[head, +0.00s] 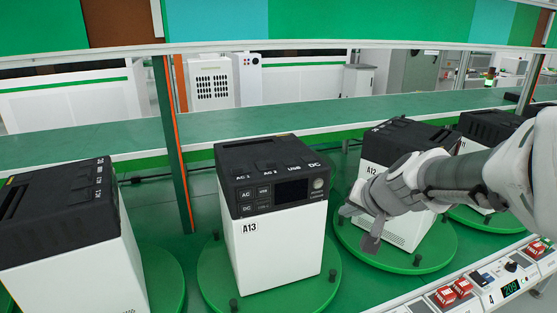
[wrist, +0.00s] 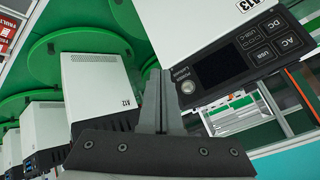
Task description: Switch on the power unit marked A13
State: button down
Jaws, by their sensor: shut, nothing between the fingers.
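The power unit marked A13 (head: 280,252) is a white box with a black top, standing on a round green turntable (head: 218,283). Its black front panel has a dark screen (head: 291,191), labelled AC, DC and USB buttons, and a round silver power button (head: 318,184) at the right. The wrist view shows the panel upside down, with the dark screen (wrist: 220,67) and the silver button (wrist: 188,87). My gripper (head: 368,238) is shut and empty, pointing downward to the right of A13, in front of unit A12. In the wrist view its fingertips (wrist: 156,75) are apart from the button.
Unit A12 (head: 385,150) stands on its own turntable (head: 425,262) behind my gripper. Another unit (head: 75,265) stands at the left. A control rail (head: 475,285) with red switches runs along the front right. A green conveyor (head: 240,122) runs behind.

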jog(key=p, duration=0.2)
send_near(319, 191)
jog(key=shift+s+f+x, duration=0.15)
jog(key=shift+x, duration=0.9)
jog(key=shift+s+f+x, duration=0.15)
jog(key=shift+f+x, duration=0.05)
jog(key=shift+x, duration=0.85)
jog(key=shift+w+d, duration=0.15)
jog(key=shift+w, duration=0.3)
jog(key=shift+w+a, duration=0.2)
jog(key=shift+w, duration=0.1)
dwell(0.9)
jog(key=shift+s, duration=0.1)
jog(key=shift+s+d+b, duration=0.25)
jog(key=shift+s+b, duration=0.1)
jog(key=shift+s, duration=0.3)
